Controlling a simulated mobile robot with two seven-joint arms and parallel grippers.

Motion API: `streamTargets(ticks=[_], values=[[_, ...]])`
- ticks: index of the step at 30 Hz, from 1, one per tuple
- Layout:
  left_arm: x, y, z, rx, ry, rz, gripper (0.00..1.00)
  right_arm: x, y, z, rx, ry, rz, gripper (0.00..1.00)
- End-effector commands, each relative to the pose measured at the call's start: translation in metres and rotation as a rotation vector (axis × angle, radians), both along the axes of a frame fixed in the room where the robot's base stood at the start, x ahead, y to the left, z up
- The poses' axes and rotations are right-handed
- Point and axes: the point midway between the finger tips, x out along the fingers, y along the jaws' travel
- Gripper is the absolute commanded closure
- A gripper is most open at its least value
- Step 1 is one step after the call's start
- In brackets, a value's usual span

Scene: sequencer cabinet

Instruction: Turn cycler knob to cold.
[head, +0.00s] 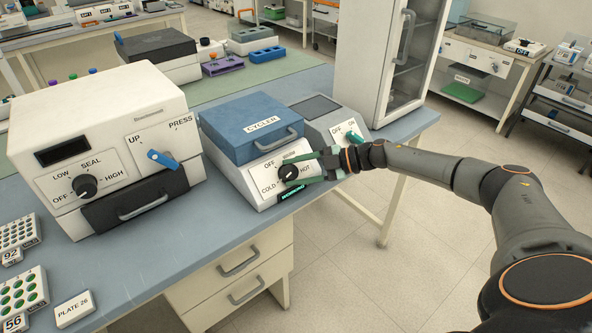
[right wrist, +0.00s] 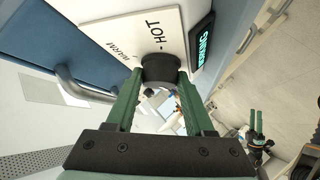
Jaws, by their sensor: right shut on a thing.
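The cycler (head: 240,140) is a white box with a blue lid on the bench. Its black knob (head: 288,173) is on the sloped front panel, among the labels OFF, COLD and HOT. The right wrist view shows the knob (right wrist: 160,69) between the fingers, near the words WARM and HOT. My right gripper (head: 291,171) is shut on the knob, with one green finger on either side. I cannot tell which label the knob points to. A small green-fingered shape (right wrist: 256,132) at the right of the right wrist view looks like my left gripper; its jaws are unclear.
A lit teal display (head: 292,192) is below the knob. A sealer (head: 100,140) with a knob and blue lever stands left of the cycler. A grey device (head: 325,115) with an OFF/ON switch stands right. Drawers (head: 235,265) are under the bench. The floor at right is clear.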

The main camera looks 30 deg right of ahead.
Motion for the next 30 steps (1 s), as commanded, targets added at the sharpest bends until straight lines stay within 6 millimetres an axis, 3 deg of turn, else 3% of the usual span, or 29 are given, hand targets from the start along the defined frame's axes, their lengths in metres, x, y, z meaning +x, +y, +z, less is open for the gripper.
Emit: streamTargets(ticks=[6, 7, 15, 23, 30], values=[[0.000, 0.000, 0.000, 0.000, 0.000, 0.000, 0.50, 0.000, 0.001, 0.000, -0.001, -0.002, 0.003, 1.00], [0.000, 0.000, 0.000, 0.000, 0.000, 0.000, 0.50, 0.000, 0.001, 0.000, -0.001, -0.002, 0.003, 0.46], [0.000, 0.000, 0.000, 0.000, 0.000, 0.000, 0.50, 0.000, 0.001, 0.000, 0.000, -0.002, 0.002, 0.17], [0.000, 0.000, -0.001, 0.000, 0.001, 0.000, 0.50, -0.001, -0.001, 0.000, -0.001, -0.001, 0.000, 0.17], [0.000, 0.000, -0.006, 0.000, 0.001, 0.000, 0.50, -0.020, -0.025, 0.009, -0.004, 0.000, -0.001, 0.17]])
